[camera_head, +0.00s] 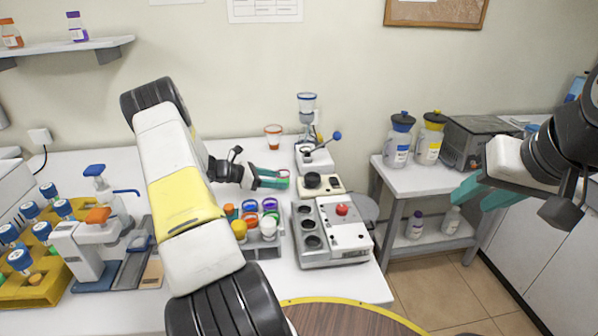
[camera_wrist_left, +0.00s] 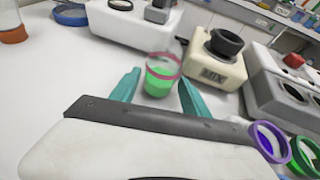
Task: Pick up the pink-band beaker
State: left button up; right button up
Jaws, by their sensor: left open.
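The pink-band beaker (camera_wrist_left: 161,74) stands upright on the white table in the left wrist view, with green liquid inside and a pink band round its rim. In the head view it (camera_head: 284,175) shows only in part, at the tips of my left gripper (camera_head: 279,178). My left gripper (camera_wrist_left: 158,93) is open. In the wrist view its teal fingers lie either side of the beaker's near side, with gaps between. My right gripper (camera_head: 485,191) is at the far right, off the table, with teal fingers; its opening is unclear.
A mixer labelled MIX (camera_wrist_left: 214,59) stands close right of the beaker. A grey block with a red knob (camera_head: 335,235) and a rack of coloured-lid containers (camera_head: 262,252) are nearer. An orange-band beaker (camera_head: 273,136) stands behind. Bare table lies left of the beaker.

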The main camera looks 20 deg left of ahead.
pick_arm(q)
jog(key=x, duration=0.3)
jog(key=shift+f, duration=0.1)
jog(key=c, duration=1.2)
jog(key=shift+o, duration=0.2)
